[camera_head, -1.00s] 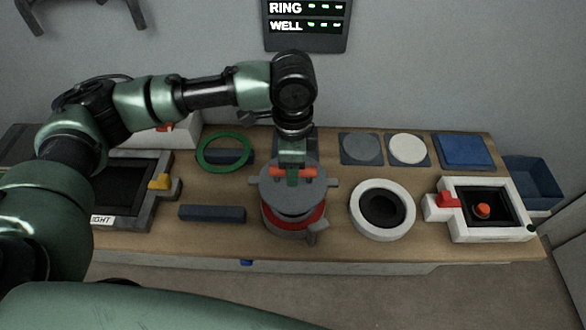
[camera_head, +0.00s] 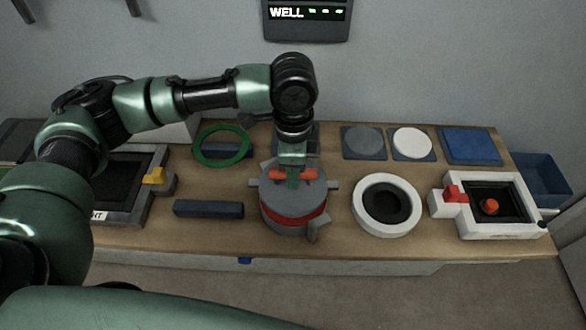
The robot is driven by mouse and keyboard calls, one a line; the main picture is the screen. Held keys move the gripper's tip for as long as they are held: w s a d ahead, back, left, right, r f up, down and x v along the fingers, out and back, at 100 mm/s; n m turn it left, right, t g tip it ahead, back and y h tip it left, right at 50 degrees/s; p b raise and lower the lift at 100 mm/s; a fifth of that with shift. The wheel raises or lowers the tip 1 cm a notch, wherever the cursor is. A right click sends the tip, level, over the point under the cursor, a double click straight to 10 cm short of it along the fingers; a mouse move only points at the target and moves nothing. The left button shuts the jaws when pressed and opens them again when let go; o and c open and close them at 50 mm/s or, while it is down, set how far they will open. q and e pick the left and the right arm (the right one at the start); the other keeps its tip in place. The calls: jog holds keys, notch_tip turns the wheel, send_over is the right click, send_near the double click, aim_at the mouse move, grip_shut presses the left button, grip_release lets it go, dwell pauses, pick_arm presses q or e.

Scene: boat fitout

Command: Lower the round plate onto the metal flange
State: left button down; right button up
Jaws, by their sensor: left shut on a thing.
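The round grey plate (camera_head: 283,200) with side tabs and an orange handle (camera_head: 310,174) is at the middle of the bench. My left gripper (camera_head: 292,176) points down and is shut on that handle. The metal flange (camera_head: 284,229), grey with a red band, is directly under the plate. The plate looks level and lined up over it, with no clear gap showing; whether it bears fully on the flange I cannot tell. The plate hides the flange's top. My right gripper is not in view.
A white ring (camera_head: 411,218) and a white box with a red knob (camera_head: 480,228) stand to the right. A dark bar (camera_head: 208,209) and green ring (camera_head: 201,156) lie left. Grey and white discs (camera_head: 411,143) and a blue pad (camera_head: 470,147) lie behind.

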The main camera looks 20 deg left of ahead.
pick_arm(q)
jog(key=shift+f, duration=1.85)
